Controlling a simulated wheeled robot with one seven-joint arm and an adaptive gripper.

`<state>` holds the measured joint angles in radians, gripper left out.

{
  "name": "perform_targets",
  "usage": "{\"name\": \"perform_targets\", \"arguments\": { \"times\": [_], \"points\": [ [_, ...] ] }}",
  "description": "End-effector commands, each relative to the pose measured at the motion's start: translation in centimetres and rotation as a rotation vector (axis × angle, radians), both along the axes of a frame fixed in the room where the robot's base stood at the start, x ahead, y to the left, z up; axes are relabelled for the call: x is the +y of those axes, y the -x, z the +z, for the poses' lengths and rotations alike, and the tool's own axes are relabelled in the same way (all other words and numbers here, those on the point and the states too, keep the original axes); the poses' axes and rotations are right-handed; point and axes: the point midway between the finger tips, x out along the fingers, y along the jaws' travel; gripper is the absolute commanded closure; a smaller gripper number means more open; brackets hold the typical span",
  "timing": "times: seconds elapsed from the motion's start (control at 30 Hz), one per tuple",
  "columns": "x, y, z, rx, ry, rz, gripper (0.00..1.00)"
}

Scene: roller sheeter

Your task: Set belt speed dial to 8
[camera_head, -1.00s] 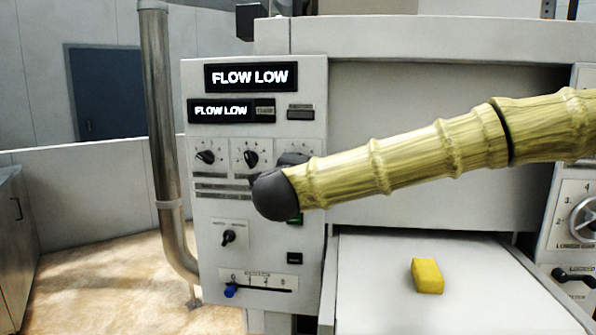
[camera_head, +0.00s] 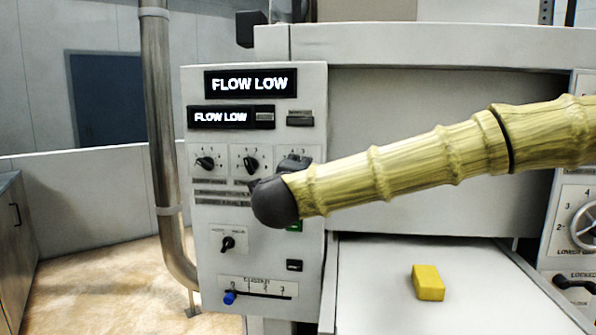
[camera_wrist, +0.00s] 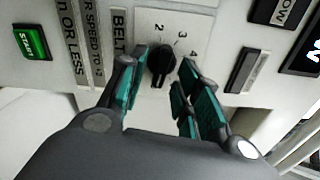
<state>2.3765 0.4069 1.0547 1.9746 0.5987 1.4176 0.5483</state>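The belt speed dial (camera_wrist: 161,66) is a black knob on a white plate in the wrist view, beside a sideways label beginning "BELT". The figures 2, 3 and 4 show around it; the rest of the scale is hidden by my gripper. I cannot tell which figure the knob points to. My gripper (camera_wrist: 164,66) is open, with a teal-padded finger on each side of the knob and small gaps visible. In the head view my dark wrist (camera_head: 274,203) is in front of the panel (camera_head: 213,268) and covers the dial.
Two other black dials, left (camera_head: 205,163) and middle (camera_head: 251,164), sit left of my gripper. Displays (camera_head: 250,84) above read "FLOW LOW". A green start button (camera_wrist: 33,43), a toggle (camera_head: 228,243) and a blue slider (camera_head: 230,298) are nearby. A yellow block (camera_head: 428,283) lies on the belt.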

Motion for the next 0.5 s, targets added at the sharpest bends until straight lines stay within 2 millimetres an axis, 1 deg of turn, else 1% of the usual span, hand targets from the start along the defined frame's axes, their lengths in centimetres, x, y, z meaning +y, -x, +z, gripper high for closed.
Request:
{"name": "perform_targets", "arguments": {
  "times": [0.17,0.5],
  "points": [
    [0.4,2.0,0.1,0.0,0.001,0.003,0.67],
    [1.3,8.1,0.1,-0.001,0.001,0.002,0.67]
  ]
}}
